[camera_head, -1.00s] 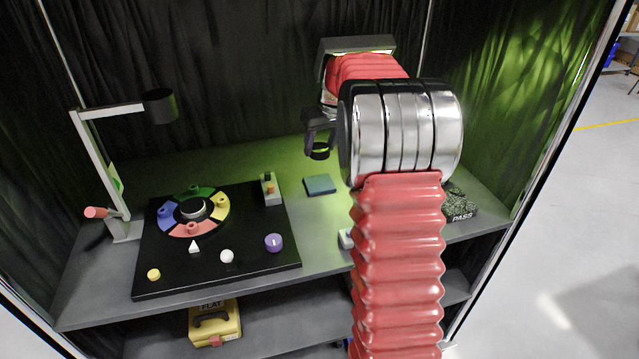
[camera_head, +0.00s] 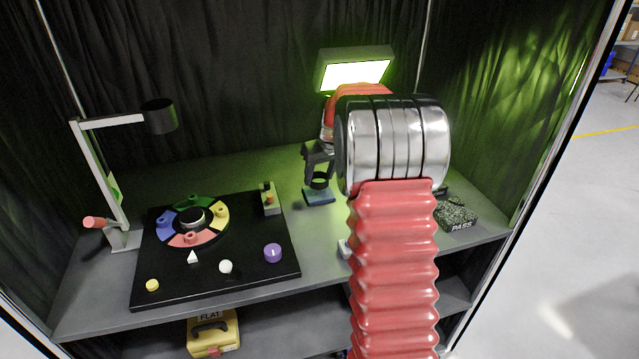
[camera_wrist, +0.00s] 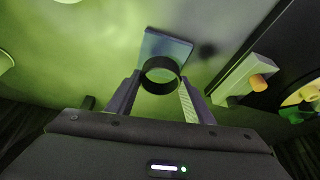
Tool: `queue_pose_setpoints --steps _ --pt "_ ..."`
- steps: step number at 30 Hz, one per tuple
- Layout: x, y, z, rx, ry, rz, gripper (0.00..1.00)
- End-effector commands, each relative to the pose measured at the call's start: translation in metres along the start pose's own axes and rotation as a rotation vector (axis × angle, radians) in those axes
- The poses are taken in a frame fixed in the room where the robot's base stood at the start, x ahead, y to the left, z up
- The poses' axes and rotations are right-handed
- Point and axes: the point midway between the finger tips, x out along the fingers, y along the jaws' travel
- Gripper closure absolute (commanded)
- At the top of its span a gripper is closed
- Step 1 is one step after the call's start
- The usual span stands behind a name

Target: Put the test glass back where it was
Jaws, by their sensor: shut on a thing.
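The test glass (camera_wrist: 146,82) is a short, round piece with a black rim. I see through its middle. In the wrist view my gripper (camera_wrist: 160,84) is shut on it, one finger on each side. A small square teal pad (camera_wrist: 168,45) lies beyond it, partly behind the ring. In the head view my gripper (camera_head: 318,168) points down with the black ring (camera_head: 319,184) at its tips, over the teal pad (camera_head: 319,197). I cannot tell whether the ring touches the pad.
A black board (camera_head: 160,289) with a coloured ring (camera_head: 192,239) and small pieces lies to the left. A lamp stand (camera_head: 97,172) is far left, a lit panel (camera_head: 355,72) behind, and a "PASS" bin (camera_head: 455,215) right.

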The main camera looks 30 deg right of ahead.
Motion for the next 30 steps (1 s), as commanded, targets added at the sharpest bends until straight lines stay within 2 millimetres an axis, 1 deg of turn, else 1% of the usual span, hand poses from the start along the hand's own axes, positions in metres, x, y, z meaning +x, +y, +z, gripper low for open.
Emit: queue_pose_setpoints --steps 3,6,19,20,27,30 --pt "0.015 0.0 0.007 0.001 -0.002 -0.001 0.84" --pt "0.025 0.0 0.01 0.001 -0.001 0.0 0.84" --pt "0.029 0.0 0.012 0.0 0.0 0.0 0.84" --pt "0.029 0.0 0.012 0.0 0.0 0.0 0.51" --pt "0.029 0.0 0.012 0.0 0.0 0.0 0.34" --pt "0.029 0.0 0.012 0.0 0.0 0.0 0.34"
